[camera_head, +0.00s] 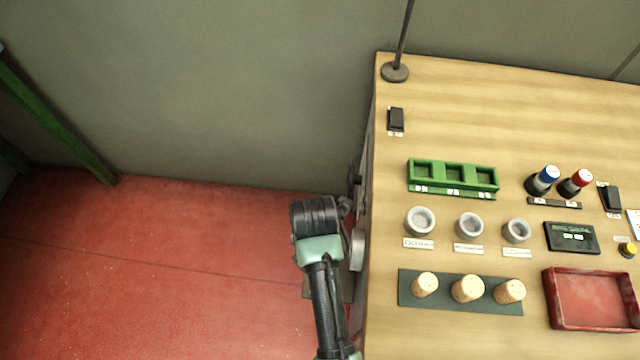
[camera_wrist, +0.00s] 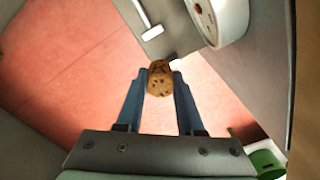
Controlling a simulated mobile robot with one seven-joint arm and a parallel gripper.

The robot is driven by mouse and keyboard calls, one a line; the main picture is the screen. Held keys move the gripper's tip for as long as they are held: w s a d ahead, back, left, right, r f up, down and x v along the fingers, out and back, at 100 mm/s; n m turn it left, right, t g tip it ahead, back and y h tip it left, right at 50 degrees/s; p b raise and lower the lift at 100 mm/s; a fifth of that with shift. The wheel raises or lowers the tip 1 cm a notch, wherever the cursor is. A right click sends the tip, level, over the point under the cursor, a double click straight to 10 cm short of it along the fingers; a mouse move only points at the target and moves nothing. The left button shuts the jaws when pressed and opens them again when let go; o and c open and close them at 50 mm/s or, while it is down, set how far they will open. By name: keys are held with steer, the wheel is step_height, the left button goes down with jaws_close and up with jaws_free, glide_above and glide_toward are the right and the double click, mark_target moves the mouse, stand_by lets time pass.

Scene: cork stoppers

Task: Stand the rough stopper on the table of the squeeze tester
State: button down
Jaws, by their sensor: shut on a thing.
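My gripper (camera_wrist: 160,77) is shut on a speckled brown cork stopper (camera_wrist: 159,80), which sits between the blue fingertips. Its pitted end faces the wrist camera. A grey device with a round white dial (camera_wrist: 229,16), which looks like the squeeze tester, stands just beyond the fingers. The stopper is close to its grey edge, and I cannot tell whether they touch. The tester's table is not clear to see. In the head view the arm's dark wrist is left of the bench, and the fingers and stopper are hidden. A round grey part (camera_head: 357,250) shows at the bench's left side.
The wooden bench (camera_head: 450,90) holds three corks on a dark mat (camera_head: 410,296), grey cups (camera_head: 419,221), a green three-pocket block (camera_head: 454,177) and a red tray (camera_head: 596,323). A green container (camera_wrist: 267,160) shows low right in the wrist view. Red floor is open leftward.

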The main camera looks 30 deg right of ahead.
steer(key=shift+d+f+n+b, duration=0.3)
steer(key=shift+d+f+n, duration=0.1)
steer(key=shift+n, duration=0.3)
step_height(320, 180, down, 10)
steer(key=shift+s+r+b, duration=0.1)
steer(key=shift+b, duration=0.9)
steer(key=c, duration=0.5)
jaws_free()
step_height(320, 180, up, 12)
steer(key=p, duration=0.2)
steer(key=shift+p, duration=0.3)
